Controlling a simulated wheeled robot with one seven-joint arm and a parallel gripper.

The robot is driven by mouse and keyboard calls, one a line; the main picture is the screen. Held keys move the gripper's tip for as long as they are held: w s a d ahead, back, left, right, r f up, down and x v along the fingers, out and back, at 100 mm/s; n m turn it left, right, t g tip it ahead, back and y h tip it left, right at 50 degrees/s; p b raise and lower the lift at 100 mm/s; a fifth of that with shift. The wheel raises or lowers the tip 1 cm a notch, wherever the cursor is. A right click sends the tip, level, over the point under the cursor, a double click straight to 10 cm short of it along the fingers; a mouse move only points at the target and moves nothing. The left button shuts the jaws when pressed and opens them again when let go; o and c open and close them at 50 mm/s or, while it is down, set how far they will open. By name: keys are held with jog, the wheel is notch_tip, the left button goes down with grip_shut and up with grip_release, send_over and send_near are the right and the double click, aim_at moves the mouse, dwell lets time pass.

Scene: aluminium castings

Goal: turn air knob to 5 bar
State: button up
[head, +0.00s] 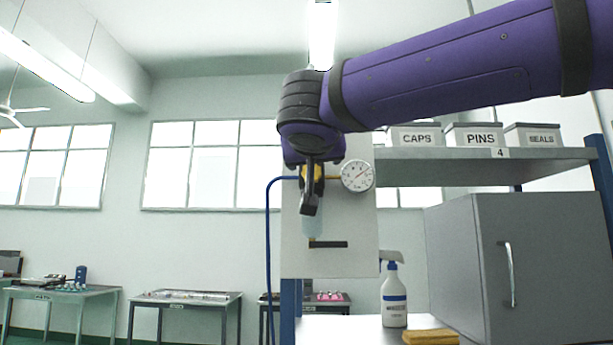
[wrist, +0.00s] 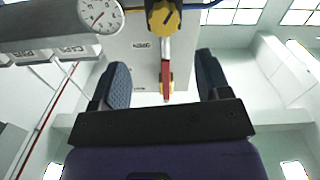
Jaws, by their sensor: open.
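The yellow air knob (wrist: 163,17) with a black mark shows at the top middle of the wrist view. In the head view only some of its yellow (head: 319,172) shows behind my gripper. The round white gauge (head: 357,176) is just right of it on the grey panel (head: 345,263). The gauge also shows in the wrist view (wrist: 101,15), turned over; its reading is too small to tell. My gripper (head: 311,197) is in front of the panel. In the wrist view its fingers (wrist: 163,78) are wide apart and empty, with the knob beyond the tips.
A narrow red and white part (wrist: 166,75) lies in line with the knob. A blue hose (head: 268,250) runs down the panel's left. A dark lever (head: 328,244) is lower on the panel. A spray bottle (head: 394,298), yellow sponge (head: 430,337) and grey cabinet (head: 470,250) are at the right.

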aim_at(318, 173)
jog(key=w, duration=1.1)
jog(key=shift+a+r, duration=0.1)
jog(key=shift+r, duration=0.1)
jog(key=c, duration=0.9)
